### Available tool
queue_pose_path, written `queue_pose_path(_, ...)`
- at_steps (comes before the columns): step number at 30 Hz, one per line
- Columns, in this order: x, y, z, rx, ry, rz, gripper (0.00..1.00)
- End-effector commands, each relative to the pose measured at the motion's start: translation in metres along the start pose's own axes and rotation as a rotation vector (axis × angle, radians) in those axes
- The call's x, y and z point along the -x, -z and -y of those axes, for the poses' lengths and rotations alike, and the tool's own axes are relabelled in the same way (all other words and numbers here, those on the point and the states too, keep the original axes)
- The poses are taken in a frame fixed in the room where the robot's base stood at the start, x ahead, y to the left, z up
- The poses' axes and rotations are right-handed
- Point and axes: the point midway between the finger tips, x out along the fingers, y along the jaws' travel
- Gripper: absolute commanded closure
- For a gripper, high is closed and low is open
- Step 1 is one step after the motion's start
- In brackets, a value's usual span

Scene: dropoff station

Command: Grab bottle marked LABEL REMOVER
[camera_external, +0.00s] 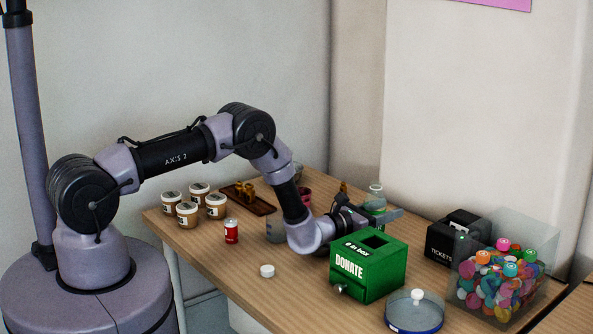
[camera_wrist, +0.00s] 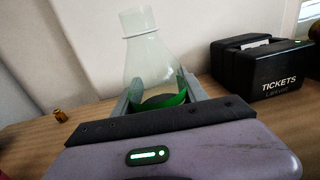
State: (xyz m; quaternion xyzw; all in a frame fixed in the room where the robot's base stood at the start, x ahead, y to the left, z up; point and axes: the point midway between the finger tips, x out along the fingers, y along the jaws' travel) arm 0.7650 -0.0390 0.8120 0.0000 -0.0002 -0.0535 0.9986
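A clear, pale bottle with a narrow neck and a green band (camera_wrist: 150,58) stands upright on the table. It also shows in the external view (camera_external: 376,190), partly behind my gripper (camera_external: 385,218). No lettering on it can be read. In the wrist view my gripper (camera_wrist: 160,92) has one finger on each side of the bottle's lower body, close to its sides. Whether the fingers press on it or leave a small gap cannot be told. The bottle's base is hidden behind my gripper.
The green DONATE box (camera_external: 368,268) stands close in front of my gripper. The black TICKETS box (camera_external: 455,238) and a clear bin of colourful pieces (camera_external: 505,285) are at right. A round lidded dish (camera_external: 414,312) lies at front. Jars (camera_external: 188,216) and a red can (camera_external: 231,231) are left.

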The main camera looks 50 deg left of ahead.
Motion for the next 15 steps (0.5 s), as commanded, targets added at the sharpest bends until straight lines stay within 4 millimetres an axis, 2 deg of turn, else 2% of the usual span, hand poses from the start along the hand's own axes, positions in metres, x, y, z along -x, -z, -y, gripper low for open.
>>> queue_pose_path(1, 0.0001, 0.0002, 0.0001, 0.000, 0.000, 0.000, 0.87)
queue_pose_path(3, 0.0001, 0.0002, 0.0001, 0.000, 0.000, 0.000, 1.00)
queue_pose_path(15, 0.0000, -0.0064, 0.0000, 0.000, 0.000, 0.001, 1.00)
